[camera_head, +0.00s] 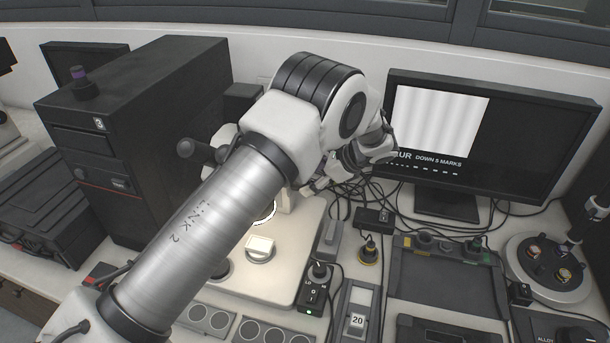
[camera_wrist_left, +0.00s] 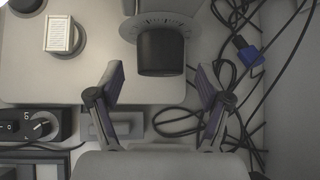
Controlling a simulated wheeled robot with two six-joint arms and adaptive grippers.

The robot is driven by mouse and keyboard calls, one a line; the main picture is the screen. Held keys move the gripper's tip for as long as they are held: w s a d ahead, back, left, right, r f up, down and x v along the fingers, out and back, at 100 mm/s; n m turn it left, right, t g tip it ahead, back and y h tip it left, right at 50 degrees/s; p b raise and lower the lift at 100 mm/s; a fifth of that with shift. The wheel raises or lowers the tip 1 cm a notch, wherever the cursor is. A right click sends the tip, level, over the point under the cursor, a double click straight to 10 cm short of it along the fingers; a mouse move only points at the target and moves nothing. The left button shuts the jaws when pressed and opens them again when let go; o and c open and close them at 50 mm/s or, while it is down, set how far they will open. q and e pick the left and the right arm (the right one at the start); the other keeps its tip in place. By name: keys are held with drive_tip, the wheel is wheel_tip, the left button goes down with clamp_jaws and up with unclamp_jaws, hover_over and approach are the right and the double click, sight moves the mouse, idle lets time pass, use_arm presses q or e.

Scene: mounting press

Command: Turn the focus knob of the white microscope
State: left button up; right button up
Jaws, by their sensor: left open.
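The white microscope (camera_head: 293,238) stands behind my left arm in the head view, which hides most of it. Its black eyepieces (camera_head: 197,152) and a pale sample block (camera_head: 260,246) show; the block (camera_wrist_left: 61,34) is also at the upper left in the wrist view. The black focus knob (camera_wrist_left: 161,52), with a marked grey dial (camera_wrist_left: 160,21) behind it, is at the top centre in the wrist view. My left gripper (camera_wrist_left: 158,84) is open; its fingers point toward the knob, one to each side, with nothing between the tips. My left gripper (camera_head: 333,174) is partly hidden in the head view.
The monitor (camera_head: 520,134) behind shows a striped picture and partly hidden text ending "UR DOWN 5 MARKS". Loose cables (camera_wrist_left: 226,78) lie right of the knob. A control box (camera_wrist_left: 34,126) is at lower left in the wrist view. A dark cabinet (camera_head: 150,140) stands left.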

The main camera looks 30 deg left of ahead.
sight(308, 183)
use_arm(q)
drive_tip(key=x, duration=0.3)
drive_tip(key=shift+a, duration=0.1)
drive_tip(key=c, duration=1.2)
drive_tip(key=shift+o, duration=0.2)
drive_tip(key=shift+f+t+b, duration=0.15)
drive_tip(key=shift+t+b, duration=0.15)
drive_tip(key=shift+b, duration=0.2)
drive_tip(key=n+t+y+b, duration=0.1)
drive_tip(key=t+b, duration=0.1)
drive_tip(key=b, duration=0.4)
drive_tip(key=n+t+b, duration=0.1)
drive_tip(key=t+b, duration=0.1)
drive_tip(key=b, duration=0.5)
drive_tip(key=shift+s+f+n+y, duration=0.1)
drive_tip(key=shift+f+n+y, duration=0.15)
drive_tip(key=shift+n+y, duration=0.15)
drive_tip(key=shift+r+b, duration=0.3)
drive_tip(key=shift+b, duration=0.65)
